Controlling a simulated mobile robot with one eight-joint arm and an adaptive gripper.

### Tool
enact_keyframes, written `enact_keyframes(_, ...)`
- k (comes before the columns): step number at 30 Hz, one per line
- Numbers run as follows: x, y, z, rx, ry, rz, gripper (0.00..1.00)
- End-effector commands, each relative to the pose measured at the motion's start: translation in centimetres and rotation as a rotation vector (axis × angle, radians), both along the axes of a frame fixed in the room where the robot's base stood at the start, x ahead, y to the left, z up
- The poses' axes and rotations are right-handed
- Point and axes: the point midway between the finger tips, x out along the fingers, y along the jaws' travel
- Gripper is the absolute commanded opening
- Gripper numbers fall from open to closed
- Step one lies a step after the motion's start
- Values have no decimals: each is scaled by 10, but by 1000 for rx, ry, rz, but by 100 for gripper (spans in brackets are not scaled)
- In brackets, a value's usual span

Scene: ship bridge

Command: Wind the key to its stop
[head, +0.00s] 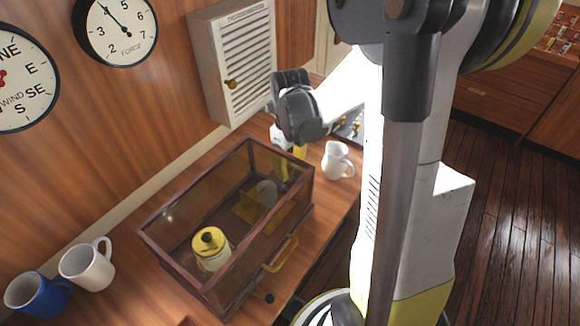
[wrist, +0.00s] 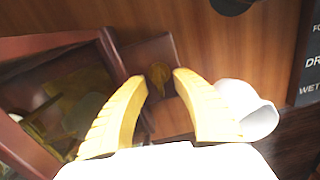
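In the wrist view, a small dull brass piece (wrist: 159,74), which looks like the key, stands against a dark brown wooden block (wrist: 150,52) beside a glazed case. My gripper (wrist: 160,78) is open, its two yellow fingers to either side of the brass piece in the picture. A gap shows between fingertips and brass; I cannot tell how deep the fingers reach. In the head view, my gripper (head: 300,152) points down at the far end of the glazed wooden case (head: 226,295). The key is hidden there.
A white mug (head: 337,161) stands close right of my gripper, also in the wrist view (wrist: 250,110). A yellow-topped drum (head: 210,245) is inside the case. White (head: 88,266) and blue (head: 38,296) mugs stand left. A louvred box (head: 240,65) hangs on the wall.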

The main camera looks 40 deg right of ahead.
Motion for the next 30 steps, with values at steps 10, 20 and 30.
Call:
enact_keyframes(10, 0, 0, 47, 0, 0, 0, 33)
enact_keyframes(20, 0, 0, 109, 0, 0, 0, 33)
enact_keyframes(30, 0, 0, 120, 0, 0, 0, 33)
